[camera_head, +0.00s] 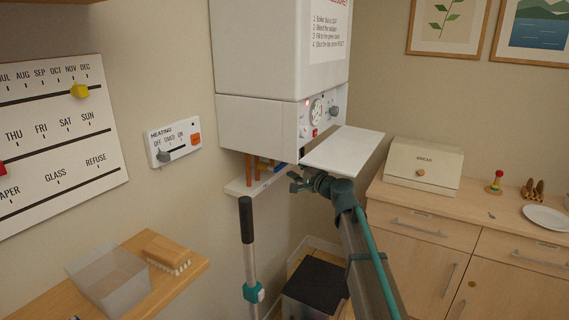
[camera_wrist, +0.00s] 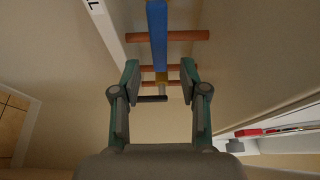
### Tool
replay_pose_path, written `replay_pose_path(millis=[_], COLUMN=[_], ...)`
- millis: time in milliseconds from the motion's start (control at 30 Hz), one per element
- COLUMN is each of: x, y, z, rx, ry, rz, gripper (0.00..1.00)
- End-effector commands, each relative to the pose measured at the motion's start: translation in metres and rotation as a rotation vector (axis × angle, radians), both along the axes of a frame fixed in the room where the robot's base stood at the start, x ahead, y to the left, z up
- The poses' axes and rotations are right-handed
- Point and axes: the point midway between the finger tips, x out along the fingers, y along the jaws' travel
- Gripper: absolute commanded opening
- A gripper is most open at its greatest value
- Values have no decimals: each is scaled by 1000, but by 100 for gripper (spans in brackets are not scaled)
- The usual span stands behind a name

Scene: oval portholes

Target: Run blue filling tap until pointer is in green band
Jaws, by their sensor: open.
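The white boiler (camera_head: 260,125) hangs on the wall with a round pressure gauge (camera_head: 316,111) on its front panel. The gauge is too small to read its pointer or green band. The blue tap handle (camera_wrist: 157,32) shows in the wrist view as a long bar among copper pipes, with a brass part at its near end. A bit of blue (camera_head: 281,168) shows under the boiler in the head view. My gripper (camera_wrist: 160,80) is open and empty, its fingers either side of the handle's line. I cannot tell whether they touch it. It also shows below the boiler (camera_head: 300,183).
A white flap (camera_head: 343,150) sticks out from the boiler's lower front, above my gripper. Copper pipes (camera_wrist: 185,36) run close around the tap. A white ledge (camera_head: 242,187) lies below the pipes. A dark-topped bin (camera_head: 316,285) stands below. A counter (camera_head: 430,205) is at right.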

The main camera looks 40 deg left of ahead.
Motion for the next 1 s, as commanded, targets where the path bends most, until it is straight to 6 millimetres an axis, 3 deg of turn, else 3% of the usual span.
replay_pose_path(millis=[100, 300, 633, 667, 900, 1000], x=[6, 10, 10, 10, 10, 10], y=[24, 46, 50, 50, 50, 50], z=[1, 0, -1, -1, -1, -1], rx=[-1, -1, -1, -1, -1, -1], ry=[0, -1, -1, -1, -1, -1], rz=[3, 1, 1, 1, 1, 1], gripper=[44, 44, 44, 42, 2, 0])
